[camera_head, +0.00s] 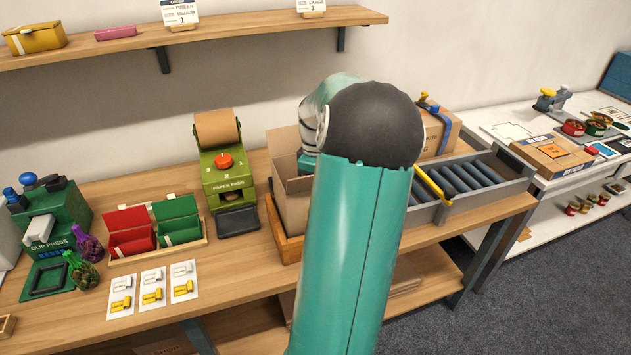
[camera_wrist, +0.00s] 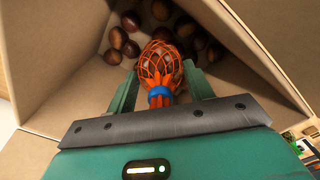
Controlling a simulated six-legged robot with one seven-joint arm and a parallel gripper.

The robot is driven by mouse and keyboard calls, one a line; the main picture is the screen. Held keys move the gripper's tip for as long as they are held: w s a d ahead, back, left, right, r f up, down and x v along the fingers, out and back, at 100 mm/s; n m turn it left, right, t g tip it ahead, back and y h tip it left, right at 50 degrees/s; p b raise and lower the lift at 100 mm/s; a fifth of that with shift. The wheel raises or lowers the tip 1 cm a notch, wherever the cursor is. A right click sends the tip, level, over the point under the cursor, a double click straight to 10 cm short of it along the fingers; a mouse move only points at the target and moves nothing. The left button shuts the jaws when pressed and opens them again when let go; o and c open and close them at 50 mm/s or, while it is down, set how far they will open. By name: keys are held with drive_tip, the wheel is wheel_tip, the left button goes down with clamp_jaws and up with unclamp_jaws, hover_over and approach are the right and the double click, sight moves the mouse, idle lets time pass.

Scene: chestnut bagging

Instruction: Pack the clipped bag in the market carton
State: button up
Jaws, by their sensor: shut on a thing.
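In the wrist view an orange net bag (camera_wrist: 161,62) with brown contents has a blue clip (camera_wrist: 160,94) round its neck. My gripper (camera_wrist: 160,84) is shut on the bag, with a green finger on each side of the neck. The bag is over the open cardboard carton (camera_wrist: 62,62); whether it touches the bottom I cannot tell. Several brown chestnuts (camera_wrist: 116,38) lie at the carton's bottom. In the head view the carton (camera_head: 291,200) stands open on the bench, partly behind my arm. My gripper and the bag are hidden there.
Left of the carton stand a green paper pad dispenser (camera_head: 222,165), red and green bins (camera_head: 130,232) and a green clip press (camera_head: 50,235). Purple and green net bags (camera_head: 85,245) lie beside the press. A grey roller conveyor (camera_head: 470,180) is at the right.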

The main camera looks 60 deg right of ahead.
drive_tip(key=o, duration=1.1)
drive_tip(key=shift+o, duration=0.2)
drive_tip(key=shift+r, duration=6.55)
drive_tip(key=w+a+r+h, duration=0.1)
drive_tip(key=w+a, duration=0.3)
drive_tip(key=a, duration=0.5)
drive_tip(key=w+a+r+t, duration=0.1)
drive_tip(key=w+a, duration=0.3)
drive_tip(key=a, duration=0.4)
drive_tip(key=w+a+r+h, duration=0.1)
drive_tip(key=w+a+r, duration=0.15)
drive_tip(key=a, duration=0.65)
drive_tip(key=s+a+f+t, duration=0.1)
drive_tip(key=s+a, duration=0.1)
drive_tip(key=a, duration=0.5)
drive_tip(key=s+a+f+t+y, duration=0.1)
drive_tip(key=s+a+f+t, duration=0.1)
drive_tip(key=a, duration=0.6)
drive_tip(key=s+a+f+t+y, duration=0.1)
drive_tip(key=s+a+f, duration=0.1)
drive_tip(key=a, duration=0.6)
drive_tip(key=shift+s+t, duration=0.3)
